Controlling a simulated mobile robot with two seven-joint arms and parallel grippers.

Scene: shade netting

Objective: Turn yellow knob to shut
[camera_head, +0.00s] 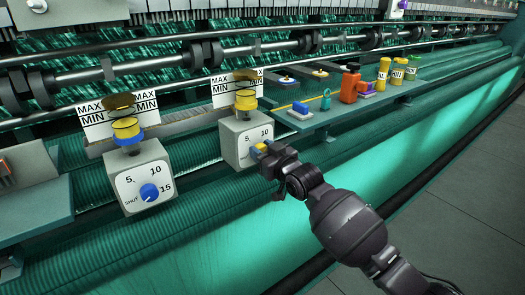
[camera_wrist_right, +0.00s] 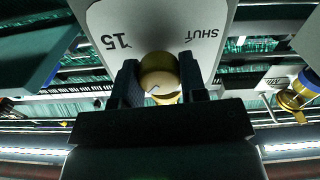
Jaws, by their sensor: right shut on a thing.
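The yellow knob (camera_head: 261,147) is on the front of the right-hand grey dial box (camera_head: 231,139), marked 5 and 10 in the head view. My right gripper (camera_head: 268,153) is at that box with its fingers on either side of the knob, shut on it. In the right wrist view the round yellow knob (camera_wrist_right: 160,74) sits between my two fingers (camera_wrist_right: 159,84). The box face there shows 15 and SHUT upside down. A short mark shows on the knob, but the setting it points to is unclear. My left gripper is not in view.
A second grey dial box (camera_head: 136,182) with a blue knob (camera_head: 149,192) stands to the left. A green shelf (camera_head: 322,117) to the right holds bottles and small items. Rollers and netting run behind; a green sheet slopes below.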

